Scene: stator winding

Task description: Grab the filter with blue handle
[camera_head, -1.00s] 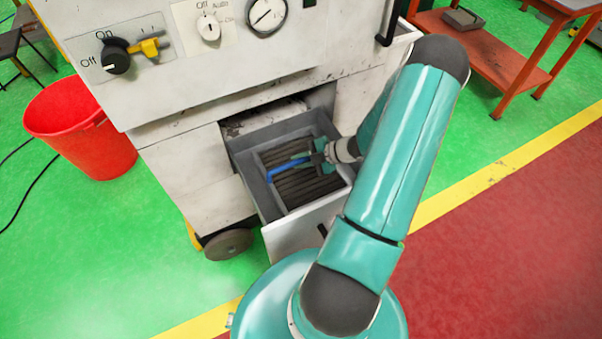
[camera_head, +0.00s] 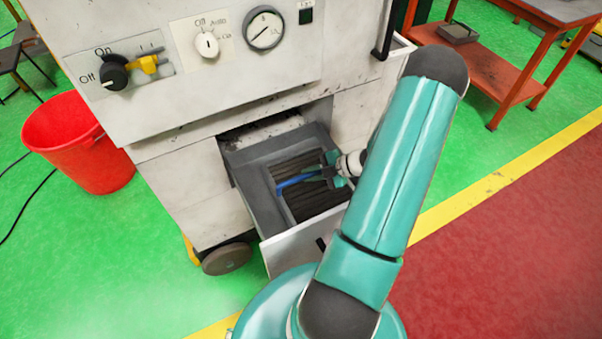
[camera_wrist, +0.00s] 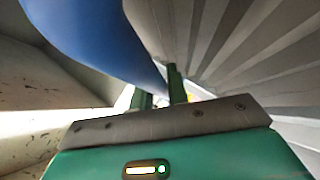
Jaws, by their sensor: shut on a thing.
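The filter (camera_head: 318,203) is a dark grey ribbed block in the open drawer (camera_head: 246,182) of the white machine. Its blue handle (camera_head: 294,181) lies across its top. My gripper (camera_head: 328,171) is over the filter at the right end of the handle, shut on it. In the wrist view the blue handle (camera_wrist: 100,38) runs down to the green fingers (camera_wrist: 161,88), and the ribbed filter (camera_wrist: 245,45) fills the upper right. The exact contact is partly hidden by the fingers.
Drawer walls stand close around the filter, with the cabinet opening (camera_head: 275,125) behind. A red bucket (camera_head: 80,150) stands on the floor at left. An orange table (camera_head: 490,75) stands at the upper right.

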